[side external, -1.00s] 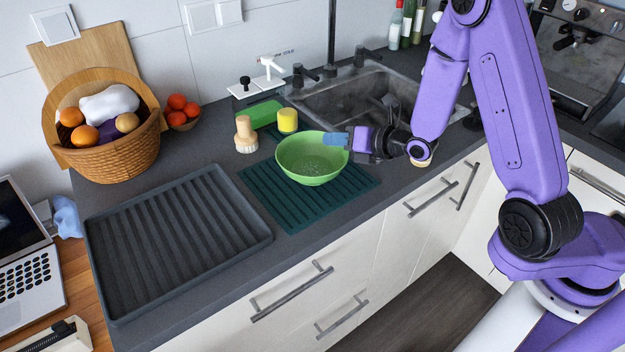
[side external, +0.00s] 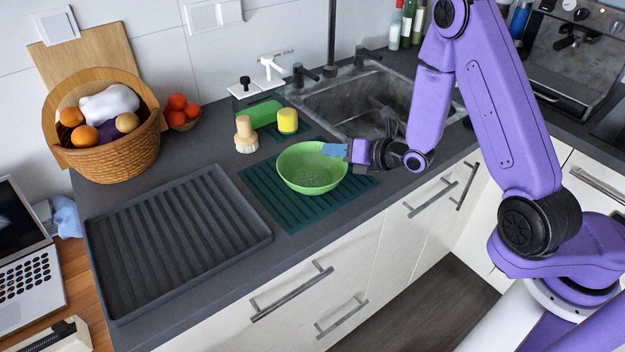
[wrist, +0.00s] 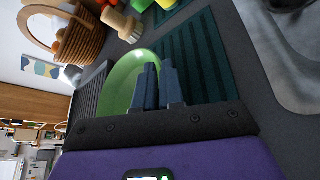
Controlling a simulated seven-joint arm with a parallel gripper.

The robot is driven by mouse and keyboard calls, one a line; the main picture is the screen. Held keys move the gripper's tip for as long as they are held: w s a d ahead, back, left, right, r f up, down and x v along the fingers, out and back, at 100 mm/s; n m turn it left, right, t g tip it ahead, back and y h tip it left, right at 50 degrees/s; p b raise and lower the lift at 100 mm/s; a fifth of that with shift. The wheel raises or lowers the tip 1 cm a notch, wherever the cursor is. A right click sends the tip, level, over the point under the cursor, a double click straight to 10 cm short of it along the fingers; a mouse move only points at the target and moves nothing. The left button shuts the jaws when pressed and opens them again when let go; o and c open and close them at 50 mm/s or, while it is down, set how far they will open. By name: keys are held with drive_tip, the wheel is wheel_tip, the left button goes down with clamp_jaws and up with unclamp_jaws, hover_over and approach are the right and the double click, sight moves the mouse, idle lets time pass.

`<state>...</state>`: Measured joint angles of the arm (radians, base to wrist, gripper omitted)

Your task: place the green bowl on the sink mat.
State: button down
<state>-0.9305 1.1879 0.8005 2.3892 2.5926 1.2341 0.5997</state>
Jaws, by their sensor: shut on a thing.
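The green bowl (side external: 310,172) is over the dark green ribbed sink mat (side external: 274,202) on the counter, tilted a little toward the camera. Whether its base touches the mat cannot be told. My gripper (side external: 336,150) is at the bowl's right rim, with its blue fingertips shut on the rim. In the wrist view the green bowl (wrist: 124,84) lies beyond the two blue-grey fingers (wrist: 158,84), which close on its near edge. The sink mat (wrist: 190,45) shows to the right of the bowl there.
A dark ribbed drying tray (side external: 180,240) is to the left. A wooden brush (side external: 245,134), a yellow sponge-like cylinder (side external: 288,121) and a green block (side external: 260,112) stand behind the bowl. The sink (side external: 345,105) is at the back right, a fruit basket (side external: 110,150) at far left.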

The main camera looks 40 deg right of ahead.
drive_tip(key=shift+f, duration=0.3)
idle(0.4)
drive_tip(key=c, duration=0.8)
unclamp_jaws()
drive_tip(key=shift+c, duration=0.2)
drive_tip(key=shift+r, duration=0.1)
drive_tip(key=shift+r, duration=4.9)
drive_tip(key=v, duration=0.7)
drive_tip(key=shift+s, duration=0.25)
drive_tip(key=shift+d+r, duration=0.1)
